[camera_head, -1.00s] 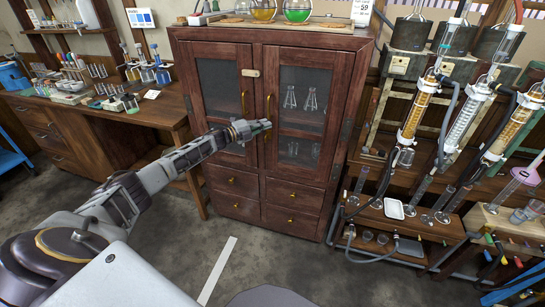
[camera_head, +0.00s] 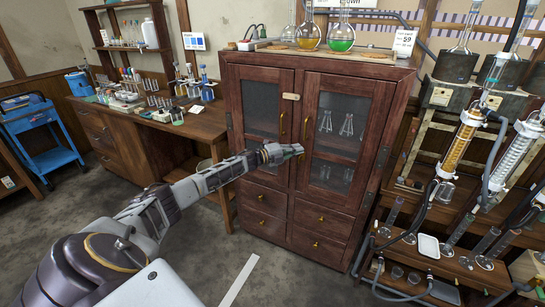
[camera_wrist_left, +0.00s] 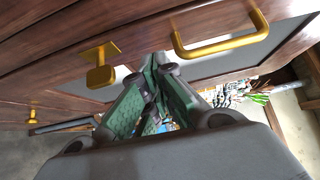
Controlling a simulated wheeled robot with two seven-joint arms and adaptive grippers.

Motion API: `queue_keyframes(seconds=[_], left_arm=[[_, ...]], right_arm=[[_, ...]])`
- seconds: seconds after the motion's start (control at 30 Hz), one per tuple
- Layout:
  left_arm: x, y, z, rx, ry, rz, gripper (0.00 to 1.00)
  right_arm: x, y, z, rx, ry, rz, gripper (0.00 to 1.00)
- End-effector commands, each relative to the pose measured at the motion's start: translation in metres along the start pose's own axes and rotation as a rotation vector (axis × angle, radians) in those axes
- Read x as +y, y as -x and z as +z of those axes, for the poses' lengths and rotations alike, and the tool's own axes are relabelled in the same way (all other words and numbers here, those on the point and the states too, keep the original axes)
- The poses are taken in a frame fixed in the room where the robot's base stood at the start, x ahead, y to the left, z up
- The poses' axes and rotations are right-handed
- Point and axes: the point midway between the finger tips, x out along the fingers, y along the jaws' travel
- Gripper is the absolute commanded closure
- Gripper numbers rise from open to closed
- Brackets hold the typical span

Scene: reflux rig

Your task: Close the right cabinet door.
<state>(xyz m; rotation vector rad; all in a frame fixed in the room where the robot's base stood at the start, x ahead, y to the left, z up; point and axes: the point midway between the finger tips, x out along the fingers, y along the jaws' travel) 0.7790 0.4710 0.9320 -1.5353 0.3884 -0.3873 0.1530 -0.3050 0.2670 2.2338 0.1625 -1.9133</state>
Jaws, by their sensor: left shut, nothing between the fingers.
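The dark wood cabinet (camera_head: 280,190) stands in the middle of the head view. Its right door (camera_head: 357,90), with a dark pane, looks flush with the front and shut. The left door (camera_head: 285,82) also looks shut. The right door's brass handle (camera_head: 306,128) is upright near the middle seam. My left gripper (camera_head: 298,150) is shut and empty, just below that handle in the picture. Whether it touches the door cannot be told. In the left wrist view the shut fingers (camera_wrist_left: 152,95) are near a brass handle (camera_wrist_left: 222,42) and a brass fitting (camera_wrist_left: 100,65). My right gripper is not in view.
Flasks (camera_head: 341,38) with coloured liquids stand on the cabinet top. A glassware rig (camera_head: 455,150) is close on the right. A wooden bench (camera_head: 185,128) with small items and a blue cart (camera_head: 50,160) are on the left.

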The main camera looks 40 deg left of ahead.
Motion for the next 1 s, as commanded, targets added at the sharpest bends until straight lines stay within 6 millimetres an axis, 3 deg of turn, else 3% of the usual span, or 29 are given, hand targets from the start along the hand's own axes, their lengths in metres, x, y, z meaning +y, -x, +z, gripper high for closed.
queue_keyframes(seconds=[0.53,1.0], left_arm=[[0.002,0.018,0.0,0.003,0.0,0.002,1.0],[0.002,0.053,0.003,0.004,0.0,0.003,1.0]], right_arm=[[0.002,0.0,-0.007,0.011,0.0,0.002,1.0],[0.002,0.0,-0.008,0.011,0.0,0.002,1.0]])
